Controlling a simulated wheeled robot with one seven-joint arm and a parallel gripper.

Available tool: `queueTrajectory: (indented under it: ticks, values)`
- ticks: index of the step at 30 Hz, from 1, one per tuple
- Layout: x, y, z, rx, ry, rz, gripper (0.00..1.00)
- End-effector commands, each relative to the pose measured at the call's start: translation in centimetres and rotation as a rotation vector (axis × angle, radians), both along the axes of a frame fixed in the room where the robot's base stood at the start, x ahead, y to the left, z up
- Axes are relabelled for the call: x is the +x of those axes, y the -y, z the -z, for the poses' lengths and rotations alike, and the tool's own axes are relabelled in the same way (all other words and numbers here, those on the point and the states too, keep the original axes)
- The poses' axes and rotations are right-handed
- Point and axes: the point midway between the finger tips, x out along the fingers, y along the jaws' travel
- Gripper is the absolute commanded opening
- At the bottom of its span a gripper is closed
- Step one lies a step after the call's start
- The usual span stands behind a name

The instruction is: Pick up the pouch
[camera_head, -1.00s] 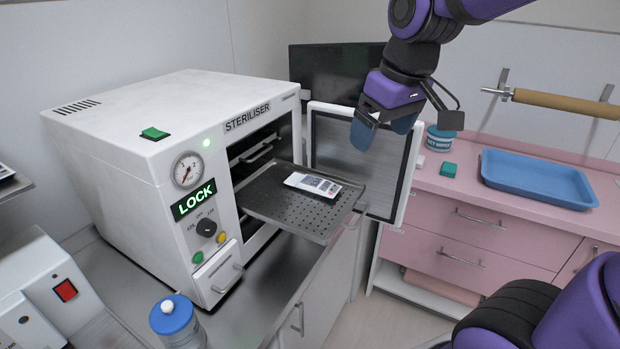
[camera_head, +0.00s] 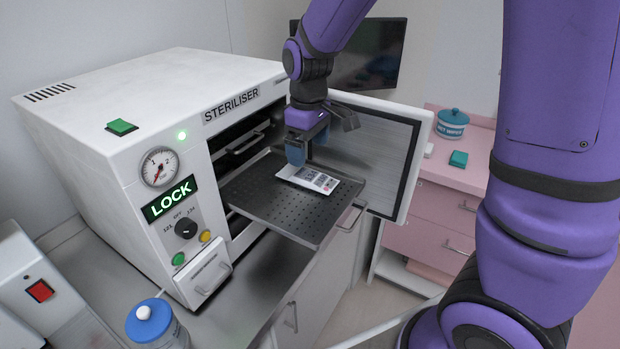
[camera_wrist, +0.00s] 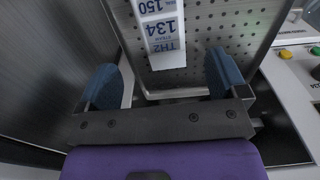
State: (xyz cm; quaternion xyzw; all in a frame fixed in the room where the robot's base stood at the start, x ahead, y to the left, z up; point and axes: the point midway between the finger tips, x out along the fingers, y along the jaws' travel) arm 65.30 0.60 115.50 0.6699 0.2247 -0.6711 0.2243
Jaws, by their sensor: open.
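The pouch (camera_head: 322,182) is a flat white packet with dark printing. It lies on the perforated metal tray (camera_head: 262,200) that sticks out of the open steriliser (camera_head: 130,130). My gripper (camera_head: 307,148) is open, with blue fingertips, just above the pouch's far end in the head view. In the wrist view the pouch (camera_wrist: 160,35) shows between and beyond the fingers of my gripper (camera_wrist: 162,72), with large print reading "134" and "150". Its far end is cut off by the picture's top edge. I see no contact between fingers and pouch.
The open steriliser door (camera_head: 375,150) stands close to the right of the tray. A blue-lidded jar (camera_head: 155,325) is at the front left. A pink counter (camera_head: 455,175) with a teal tub (camera_head: 452,124) stands at the back right.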

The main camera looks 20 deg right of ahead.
Motion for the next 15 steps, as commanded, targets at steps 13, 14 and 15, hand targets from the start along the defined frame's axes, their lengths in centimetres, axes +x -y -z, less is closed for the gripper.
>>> queueTrajectory:
  ticks: [13,14,15]
  values:
    - [-0.6,0.1,4.3,-0.001,-0.002,0.001,0.92]
    - [-0.7,0.1,4.7,-0.002,-0.002,0.001,0.92]
    - [-0.8,0.2,5.3,-0.001,-0.002,0.001,0.92]
